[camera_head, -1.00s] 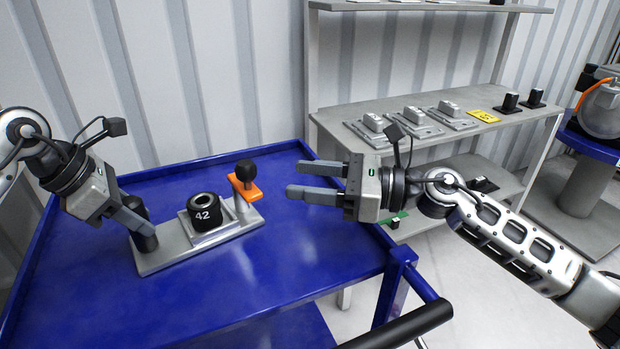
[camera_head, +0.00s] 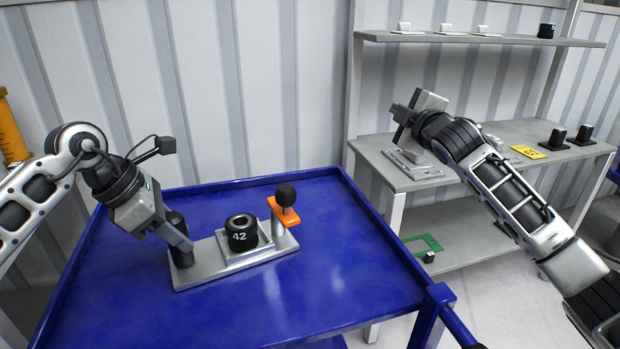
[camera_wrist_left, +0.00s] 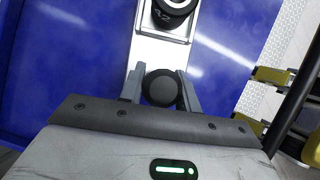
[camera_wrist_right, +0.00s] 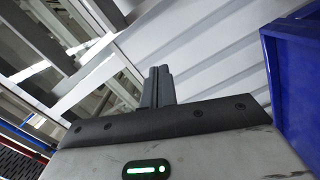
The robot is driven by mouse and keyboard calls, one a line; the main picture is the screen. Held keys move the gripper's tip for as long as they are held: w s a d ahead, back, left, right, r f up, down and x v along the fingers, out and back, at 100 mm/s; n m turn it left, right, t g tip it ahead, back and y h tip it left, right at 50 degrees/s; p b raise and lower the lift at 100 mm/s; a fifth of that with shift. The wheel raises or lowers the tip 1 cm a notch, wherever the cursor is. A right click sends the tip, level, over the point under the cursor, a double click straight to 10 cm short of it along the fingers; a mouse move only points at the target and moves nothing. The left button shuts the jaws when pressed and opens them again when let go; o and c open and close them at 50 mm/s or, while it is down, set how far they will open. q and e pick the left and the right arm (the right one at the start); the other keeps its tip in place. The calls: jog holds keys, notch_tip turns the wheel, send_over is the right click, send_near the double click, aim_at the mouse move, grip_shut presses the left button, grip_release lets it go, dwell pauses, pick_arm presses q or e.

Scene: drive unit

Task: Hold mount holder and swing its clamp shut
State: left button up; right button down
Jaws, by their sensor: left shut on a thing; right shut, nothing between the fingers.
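The mount holder (camera_head: 211,267) is a grey base plate lying on the blue cart. A black ring part marked 42 (camera_head: 241,236) sits in its middle; the part's edge shows in the left wrist view (camera_wrist_left: 172,8). The orange clamp (camera_head: 283,212) with a black ball knob (camera_head: 286,195) stands at the right end, turned beside the ring part, not over it. My left gripper (camera_head: 184,246) is shut on the black post (camera_head: 181,257) at the holder's left end; the post is between its fingers in the left wrist view (camera_wrist_left: 160,90). My right gripper (camera_wrist_right: 158,73) is shut, empty, and well away from the holder.
The cart's raised blue rim (camera_head: 249,181) surrounds the holder, with bare surface in front and to the right. A green item (camera_head: 421,243) lies on the lower shelf.

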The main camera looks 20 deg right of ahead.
aim_at(282, 198)
jog(key=a+f+m+g+y, duration=0.3)
jog(key=a+f+m+g, duration=0.1)
jog(key=m+g, duration=0.25)
jog(key=s+a+r+g+y, duration=0.5)
jog(key=s+a+g+y, duration=0.1)
jog(key=s+a+g, duration=0.35)
jog(key=s+a+f, duration=0.1)
jog(key=a+f, duration=0.6)
jog(key=a, duration=0.2)
jog(key=shift+s+f, duration=0.2)
jog(key=shift+s, duration=0.15)
